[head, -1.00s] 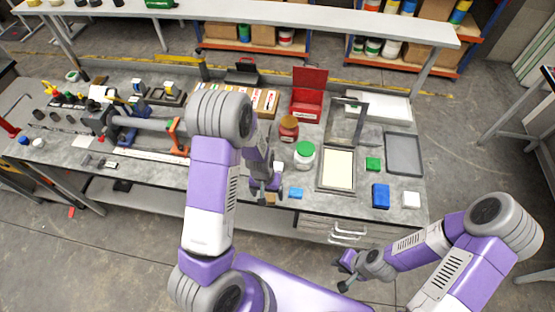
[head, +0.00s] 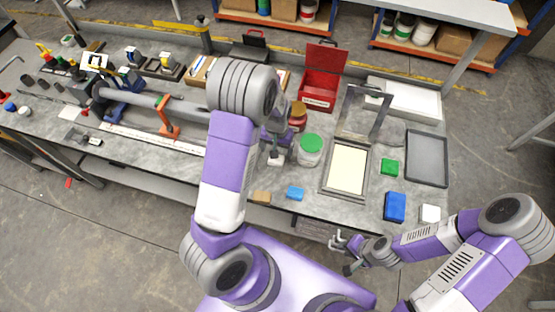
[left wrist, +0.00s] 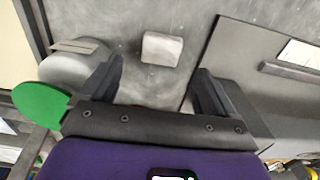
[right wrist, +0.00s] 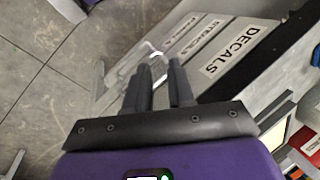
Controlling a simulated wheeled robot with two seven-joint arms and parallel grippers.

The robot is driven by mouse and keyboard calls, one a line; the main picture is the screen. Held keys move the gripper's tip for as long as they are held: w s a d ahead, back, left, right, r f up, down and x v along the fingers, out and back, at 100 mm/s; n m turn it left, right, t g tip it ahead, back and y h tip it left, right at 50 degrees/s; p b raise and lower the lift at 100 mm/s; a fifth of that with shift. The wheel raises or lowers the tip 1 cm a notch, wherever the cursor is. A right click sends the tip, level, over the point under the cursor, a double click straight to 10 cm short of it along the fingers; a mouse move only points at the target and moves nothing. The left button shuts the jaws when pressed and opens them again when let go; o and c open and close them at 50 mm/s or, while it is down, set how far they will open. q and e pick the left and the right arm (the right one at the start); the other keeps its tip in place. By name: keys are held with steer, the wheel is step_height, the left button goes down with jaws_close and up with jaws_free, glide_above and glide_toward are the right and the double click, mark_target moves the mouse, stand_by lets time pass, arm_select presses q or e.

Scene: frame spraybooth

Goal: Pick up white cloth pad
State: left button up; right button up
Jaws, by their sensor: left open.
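A small white pad (left wrist: 162,48) lies on the grey bench top in the left wrist view, just beyond and between the fingertips of my left gripper (left wrist: 160,85). That gripper is open and empty. In the head view the pad (head: 276,160) shows below my left gripper (head: 277,140), partly hidden by it, left of a green-lidded jar (head: 311,150). A second white block (head: 430,213) lies at the bench's right front corner; I cannot tell which of the two is cloth. My right gripper (head: 345,252) is partly open and empty, in front of the bench drawers. It also shows in the right wrist view (right wrist: 159,68).
The green lid (left wrist: 42,105) is close beside my left gripper. A red-brown jar (head: 298,115), a framed screen (head: 347,168), a grey tray (head: 427,158), a blue block (head: 395,207) and a green block (head: 390,167) stand nearby. Labelled drawers (right wrist: 225,55) face my right gripper.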

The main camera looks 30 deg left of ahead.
arm_select(q)
step_height(320, 180, down, 6)
steer(key=shift+s+a+r, duration=0.1)
steer(key=shift+s+r, duration=0.05)
steer(key=c, duration=1.1)
step_height(320, 180, up, 10)
steer(key=shift+r+p, duration=0.1)
steer(key=shift+p, duration=0.2)
